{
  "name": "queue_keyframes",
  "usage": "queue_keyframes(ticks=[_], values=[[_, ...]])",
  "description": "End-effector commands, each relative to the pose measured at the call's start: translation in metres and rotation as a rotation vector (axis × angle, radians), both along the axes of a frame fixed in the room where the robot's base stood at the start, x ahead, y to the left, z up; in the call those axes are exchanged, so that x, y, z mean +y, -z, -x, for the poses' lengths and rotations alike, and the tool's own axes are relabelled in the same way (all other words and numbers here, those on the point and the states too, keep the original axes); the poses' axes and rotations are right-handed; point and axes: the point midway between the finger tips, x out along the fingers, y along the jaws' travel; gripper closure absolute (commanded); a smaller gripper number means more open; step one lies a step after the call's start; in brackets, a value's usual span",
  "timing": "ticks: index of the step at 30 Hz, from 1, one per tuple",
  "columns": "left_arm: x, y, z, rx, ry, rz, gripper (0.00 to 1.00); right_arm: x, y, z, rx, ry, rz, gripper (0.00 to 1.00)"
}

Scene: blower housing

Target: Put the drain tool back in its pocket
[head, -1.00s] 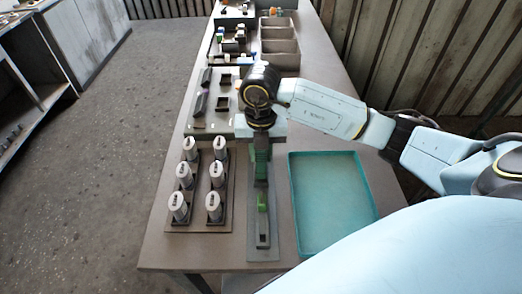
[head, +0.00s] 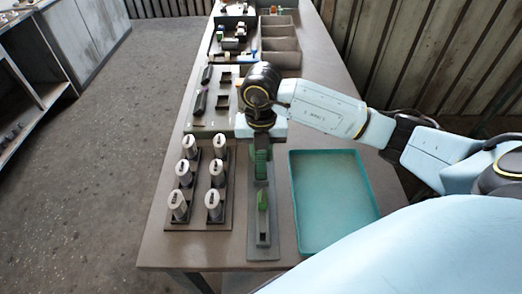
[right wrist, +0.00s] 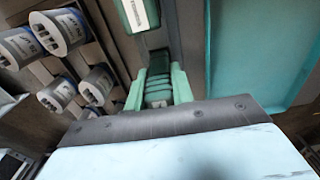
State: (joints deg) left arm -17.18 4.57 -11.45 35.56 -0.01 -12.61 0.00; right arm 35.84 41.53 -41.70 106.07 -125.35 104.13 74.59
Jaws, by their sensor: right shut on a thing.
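My right gripper (head: 261,172) points down over the far part of a narrow grey holder strip (head: 264,252). It is shut on a dark green ribbed piece, taken to be the drain tool, which shows between the fingers in the right wrist view (right wrist: 158,88). The gripper hides most of it, and I cannot tell whether its lower end is inside a pocket. My left gripper is not in view.
A rack (head: 227,215) with several grey-white cylinders stands close left of the strip. An empty teal tray (head: 335,246) lies close right. Bins (head: 279,60) and small parts fill the far table. The table's front edge is just below the strip.

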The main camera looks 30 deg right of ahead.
Motion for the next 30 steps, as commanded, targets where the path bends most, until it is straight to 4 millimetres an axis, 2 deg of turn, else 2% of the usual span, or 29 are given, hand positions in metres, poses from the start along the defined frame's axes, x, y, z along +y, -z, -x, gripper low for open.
queue_keyframes(ticks=[25,26,30], values=[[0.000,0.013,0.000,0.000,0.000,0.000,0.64,0.000,0.018,0.000,0.001,0.000,0.001,0.92],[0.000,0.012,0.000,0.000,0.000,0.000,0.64,0.000,0.017,0.000,0.001,0.000,0.001,0.73],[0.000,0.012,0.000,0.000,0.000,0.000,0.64,0.000,0.017,0.000,0.001,0.000,0.001,0.54]])
